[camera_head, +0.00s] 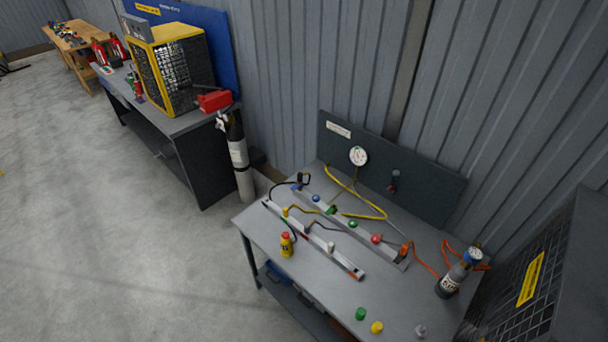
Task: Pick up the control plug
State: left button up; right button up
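Neither of my grippers is in view. A grey metal table (258,228) stands at centre right and carries two long rails. The back rail (338,222) bears blue, green and red knobs or plugs and an orange connector (406,248). The front rail (347,265) has a yellow fitting (285,211) and a white fitting (331,247). A green cap-like piece (361,313), a yellow one (377,327) and a grey one (421,331) sit loose near the table's front right. I cannot tell which piece is the control plug.
A dark bottle (454,278) stands at the right. Hoses cross the table. A backboard (430,188) with a gauge (358,156) rises behind. A tall cylinder (239,160) stands left of the table.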

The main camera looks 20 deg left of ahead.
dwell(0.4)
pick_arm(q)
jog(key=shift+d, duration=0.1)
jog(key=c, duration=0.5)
